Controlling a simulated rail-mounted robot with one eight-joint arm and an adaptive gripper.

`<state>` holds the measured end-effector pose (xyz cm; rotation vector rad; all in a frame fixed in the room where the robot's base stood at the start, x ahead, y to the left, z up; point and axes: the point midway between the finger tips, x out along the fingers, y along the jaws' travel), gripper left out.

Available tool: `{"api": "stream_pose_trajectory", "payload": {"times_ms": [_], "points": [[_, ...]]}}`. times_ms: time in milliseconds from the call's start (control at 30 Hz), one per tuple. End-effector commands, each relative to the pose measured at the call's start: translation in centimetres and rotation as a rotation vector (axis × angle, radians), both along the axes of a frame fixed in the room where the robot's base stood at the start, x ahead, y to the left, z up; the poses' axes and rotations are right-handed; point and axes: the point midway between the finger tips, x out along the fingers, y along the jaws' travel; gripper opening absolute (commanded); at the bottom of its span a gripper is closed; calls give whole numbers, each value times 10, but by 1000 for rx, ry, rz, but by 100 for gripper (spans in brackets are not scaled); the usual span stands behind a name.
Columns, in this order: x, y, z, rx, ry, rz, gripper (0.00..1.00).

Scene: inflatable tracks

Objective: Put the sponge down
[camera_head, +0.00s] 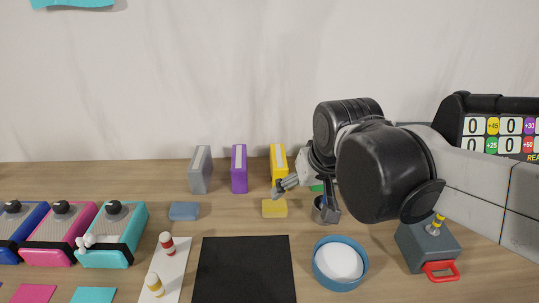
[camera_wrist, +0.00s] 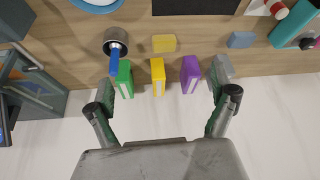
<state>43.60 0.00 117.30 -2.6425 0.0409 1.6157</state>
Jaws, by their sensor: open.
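A yellow sponge-like block (camera_head: 275,208) lies flat on the wooden table, in front of the standing yellow box. It also shows in the wrist view (camera_wrist: 164,43). A similar blue block (camera_head: 184,211) lies further left; it is at the upper right of the wrist view (camera_wrist: 242,40). Which of them is the sponge I cannot tell. My gripper (camera_wrist: 163,82) is open, its fingers wide apart with nothing held between them. In the head view my gripper (camera_head: 287,187) is over the back of the table near the yellow box, partly hidden by my arm.
Grey (camera_head: 200,169), purple (camera_head: 239,168), yellow (camera_head: 278,163) and green (camera_wrist: 123,78) boxes stand along the back. A metal cup (camera_head: 326,210) with a blue-handled item, a blue bowl (camera_head: 341,284) and a black mat (camera_head: 245,270) are nearby. Bare wood surrounds both blocks.

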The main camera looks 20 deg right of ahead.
Motion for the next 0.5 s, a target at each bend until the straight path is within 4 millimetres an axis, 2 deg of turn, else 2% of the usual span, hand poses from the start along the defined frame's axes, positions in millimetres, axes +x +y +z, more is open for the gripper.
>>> {"api": "stream_pose_trajectory", "payload": {"times_ms": [33,200,333,500], "points": [[-13,0,-1,-3,-20,6,91],[-44,0,-5,-15,-87,27,91],[-59,0,-9,-23,-124,37,91],[-67,0,-12,-27,-146,43,91]]}}
